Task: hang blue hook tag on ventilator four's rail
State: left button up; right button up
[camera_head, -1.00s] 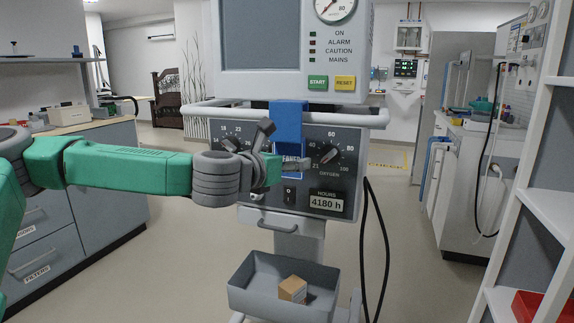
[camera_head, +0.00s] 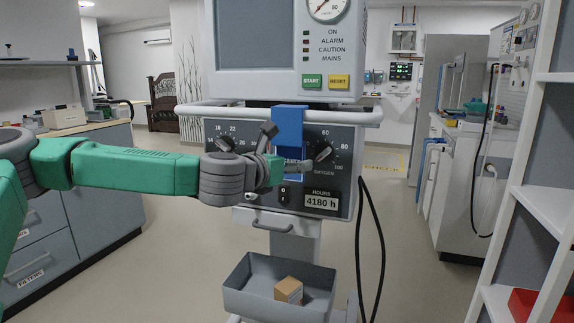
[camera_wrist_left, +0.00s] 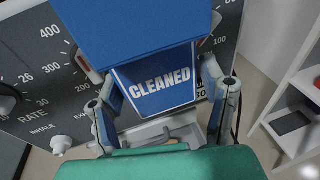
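The blue hook tag (camera_head: 288,120) is in front of the ventilator's white front rail (camera_head: 345,117). Its upper part covers the middle of the rail, with its top edge slightly above it. I cannot tell whether the hook is over the rail or in front of it. In the left wrist view the tag's lower panel, marked CLEANED (camera_wrist_left: 160,87), lies between the fingers. My left gripper (camera_head: 289,163) is shut on the tag by its side edges; it also shows in the left wrist view (camera_wrist_left: 164,92). The ventilator (camera_head: 225,85) stands upright. My right gripper is not in view.
Knobs, including the oxygen dial (camera_head: 323,151), sit close behind the gripper. A grey tray (camera_head: 250,301) with a small brown box (camera_head: 288,290) is below. A black cable (camera_head: 371,230) hangs at right. Cabinets (camera_head: 95,185) stand left, white shelves (camera_head: 545,215) right.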

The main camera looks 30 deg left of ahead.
pick_arm(q)
jog(key=shift+o, duration=0.8)
jog(key=shift+d+r, duration=0.1)
jog(key=shift+d, duration=0.2)
jog(key=s+r, duration=0.1)
jog(key=s, duration=0.6)
jog(key=s+d+f+m+g+h+p, duration=0.2)
jog(key=d+f+m+g+h+p, duration=0.15)
jog(key=d+f+m, duration=0.7)
jog(key=s+d+f+m+g+p, duration=0.1)
jog(key=s+d+f+m+g, duration=0.2)
jog(key=s+f+m, duration=0.35)
jog(key=s+d+f+m+g+p, duration=0.1)
jog(key=s+d+f+m+g, duration=0.25)
jog(key=f, duration=0.65)
jog(key=s+a+f+m+g+y+p, duration=0.1)
jog(key=s+a+f+m+g+p, duration=0.1)
jog(key=s+m, duration=0.6)
jog(key=s+a+f+m+g+y+p, duration=0.2)
jog(key=s+a+f+m, duration=0.4)
jog(key=s, duration=0.6)
notch_tip(320, 180, down, 2)
jog(key=shift+a+f+m+g, duration=0.1)
jog(key=shift+a+m+g, duration=0.1)
jog(key=shift+m+g, duration=0.9)
